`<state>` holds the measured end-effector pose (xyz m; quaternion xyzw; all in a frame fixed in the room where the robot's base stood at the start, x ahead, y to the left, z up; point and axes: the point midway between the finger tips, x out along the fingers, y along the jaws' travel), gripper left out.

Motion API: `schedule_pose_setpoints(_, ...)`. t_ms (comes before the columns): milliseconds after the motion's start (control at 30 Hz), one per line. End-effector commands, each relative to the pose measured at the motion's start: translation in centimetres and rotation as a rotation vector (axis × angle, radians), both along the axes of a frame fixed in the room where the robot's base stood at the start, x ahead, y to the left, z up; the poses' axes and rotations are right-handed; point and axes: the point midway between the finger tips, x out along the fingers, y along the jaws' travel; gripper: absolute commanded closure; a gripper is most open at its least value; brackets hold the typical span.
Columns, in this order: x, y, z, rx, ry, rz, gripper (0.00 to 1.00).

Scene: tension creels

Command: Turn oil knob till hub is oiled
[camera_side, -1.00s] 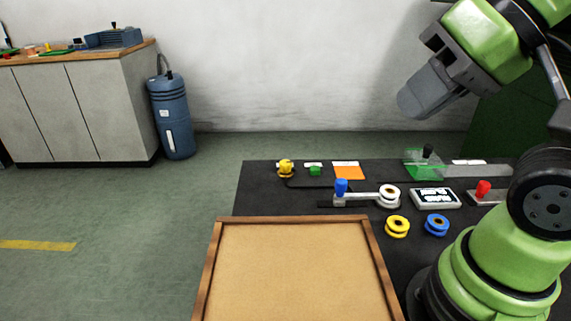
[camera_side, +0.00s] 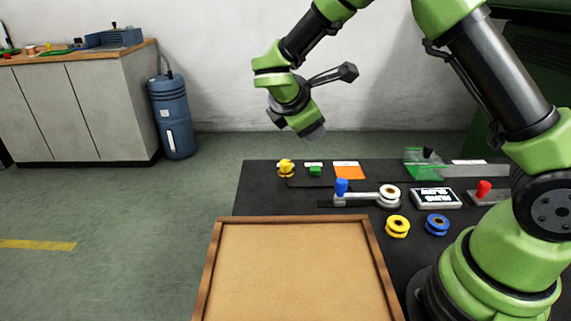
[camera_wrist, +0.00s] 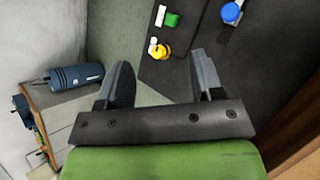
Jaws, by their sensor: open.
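A yellow knob (camera_side: 285,169) stands at the far left corner of the dark table in the side view. It also shows in the wrist view (camera_wrist: 161,51), between and beyond the finger tips. Which part is the oil knob is not labelled. A round white-topped hub (camera_side: 389,193) sits at the right end of a grey metal arm with a blue knob (camera_side: 341,187). I cannot tell whether the hub is oiled. My gripper (camera_side: 313,133) is in the air above the back left of the table, tilted downward. In the wrist view its two fingers are apart and empty.
A green block (camera_side: 315,170) and an orange patch (camera_side: 348,171) are right of the yellow knob. Yellow (camera_side: 397,228) and blue (camera_side: 437,226) spools, a display (camera_side: 436,198) and a red knob (camera_side: 483,189) lie further right. A wood-framed tray (camera_side: 300,270) is in front.

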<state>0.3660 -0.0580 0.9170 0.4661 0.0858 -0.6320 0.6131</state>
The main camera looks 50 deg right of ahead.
Motion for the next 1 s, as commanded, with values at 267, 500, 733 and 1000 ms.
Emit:
schedule_pose_setpoints(267, 5.6, 0.8, -9.9, -0.387, 0.295, 0.432, 0.40)
schedule_pose_setpoints(500, 6.9, 1.6, -14.3, -0.550, 0.403, 0.621, 0.40)
schedule_pose_setpoints(733, 7.8, 0.1, -15.4, -0.565, 0.413, 0.636, 0.40)
schedule_pose_setpoints(1000, 10.1, -3.9, -17.3, -0.563, 0.410, 0.634, 0.40)
